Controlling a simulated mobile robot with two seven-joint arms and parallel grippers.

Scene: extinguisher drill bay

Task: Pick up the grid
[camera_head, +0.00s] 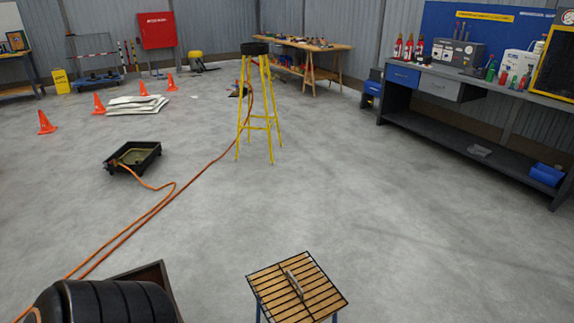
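A square grid (318,290) with a thin black frame and dark bars over a tan slatted surface is at the bottom centre right, close to me. A small grey handle-like piece (294,284) lies across its middle. Blue legs show beneath it, so it appears to rest on a small stand, most of which is hidden below the picture edge. Neither of my grippers is in view.
A black ribbed object (105,302) stands near a dark-edged box at the bottom left. An orange hose (165,200) runs across the floor past a black tray (133,157) and yellow stool (258,105). A workbench (480,90) stands right. The centre-right floor is clear.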

